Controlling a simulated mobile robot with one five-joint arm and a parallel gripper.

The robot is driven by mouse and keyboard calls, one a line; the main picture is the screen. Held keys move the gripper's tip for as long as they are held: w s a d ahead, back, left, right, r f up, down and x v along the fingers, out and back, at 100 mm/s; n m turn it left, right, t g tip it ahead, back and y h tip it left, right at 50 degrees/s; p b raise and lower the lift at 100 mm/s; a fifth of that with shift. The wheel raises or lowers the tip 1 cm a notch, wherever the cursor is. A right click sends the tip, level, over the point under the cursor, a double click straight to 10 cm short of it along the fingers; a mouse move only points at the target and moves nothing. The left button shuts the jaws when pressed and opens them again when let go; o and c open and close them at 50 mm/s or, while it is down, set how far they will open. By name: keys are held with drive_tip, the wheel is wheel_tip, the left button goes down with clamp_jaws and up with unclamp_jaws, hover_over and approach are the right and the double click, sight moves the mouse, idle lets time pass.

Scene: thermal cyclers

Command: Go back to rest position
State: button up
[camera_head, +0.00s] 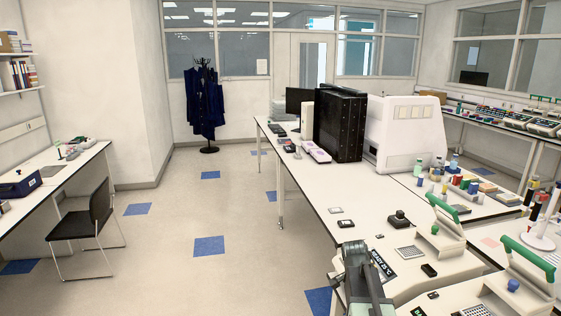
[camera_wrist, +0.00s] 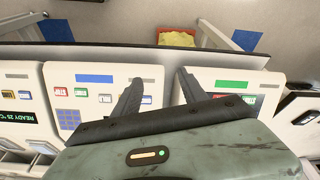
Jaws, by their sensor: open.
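My gripper (camera_wrist: 160,82) shows in the wrist view with its two dark fingers spread apart and nothing between them. Its fingers are in front of the pale front panels of the thermal cyclers; I cannot tell whether they touch. One cycler front (camera_wrist: 112,86) has a blue label and coloured buttons, and another at right (camera_wrist: 240,84) has a green label. In the head view my arm (camera_head: 365,280) is at the bottom centre, beside the bench. The thermal cyclers there have raised lids with green handles, one nearer (camera_head: 541,283) and one farther (camera_head: 449,246). A dark display reads READY.
The long white bench (camera_head: 355,195) runs away from me, with a black cabinet (camera_head: 340,125) and a white instrument (camera_head: 403,133) on it. A black chair (camera_head: 88,220) stands at a left desk. The floor (camera_head: 190,270) between is clear. A coat stand (camera_head: 204,105) is far back.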

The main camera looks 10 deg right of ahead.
drive_tip(key=s+a+f+n+y+b, duration=0.1)
drive_tip(key=s+a+f+n, duration=0.1)
drive_tip(key=a+n, duration=0.5)
drive_tip(key=s+a+f+n+y+b, duration=0.1)
drive_tip(key=s+a+n, duration=0.4)
drive_tip(key=a, duration=0.9)
drive_tip(key=shift+a+f+n+y+b, duration=0.4)
drive_tip(key=shift+f+n, duration=0.45)
drive_tip(key=shift+n, duration=0.15)
drive_tip(key=shift+s, duration=0.1)
